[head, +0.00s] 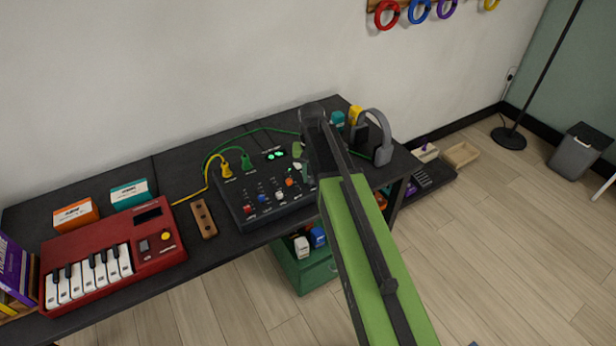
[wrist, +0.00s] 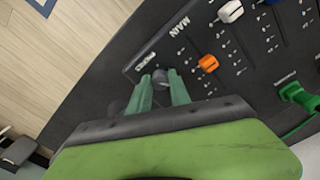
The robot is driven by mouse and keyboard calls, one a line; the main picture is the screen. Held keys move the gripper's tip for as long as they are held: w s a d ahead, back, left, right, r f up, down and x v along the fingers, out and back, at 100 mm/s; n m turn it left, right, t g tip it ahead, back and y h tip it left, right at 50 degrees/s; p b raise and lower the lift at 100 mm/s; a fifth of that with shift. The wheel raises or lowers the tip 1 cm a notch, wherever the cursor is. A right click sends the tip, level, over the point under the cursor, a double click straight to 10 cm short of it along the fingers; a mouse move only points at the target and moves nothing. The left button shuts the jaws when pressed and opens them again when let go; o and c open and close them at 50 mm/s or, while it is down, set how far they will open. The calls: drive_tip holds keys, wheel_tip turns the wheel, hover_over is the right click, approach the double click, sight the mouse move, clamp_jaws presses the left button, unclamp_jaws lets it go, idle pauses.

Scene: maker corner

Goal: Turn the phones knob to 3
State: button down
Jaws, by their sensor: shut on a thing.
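The black mixer (head: 270,214) lies on the dark desk, and its panel also shows in the wrist view (wrist: 195,35). In the wrist view the dark grey phones knob (wrist: 160,76) is beside its white PHONES label (wrist: 147,60). My gripper (wrist: 161,82) has its two green fingers around the knob, one on each side, shut on it. The knob's pointer and the numbers around it are too small or hidden to read. In the head view my arm covers the mixer's right end, including the knob.
An orange knob (wrist: 208,63) and a white fader cap (wrist: 230,12) are close by on the panel. A green plug (wrist: 298,96) with cable sits at the right. Grey headphones (head: 383,153) stand right of my arm; a red keyboard (head: 150,257) is at left.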

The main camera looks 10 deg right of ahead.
sight(311, 179)
drive_tip(key=shift+s, duration=0.15)
drive_tip(key=c, duration=1.2)
unclamp_jaws()
drive_tip(key=shift+r, duration=0.1)
wheel_tip(311, 179, up, 17)
drive_tip(key=p, duration=1.7)
drive_tip(key=shift+r, duration=0.2)
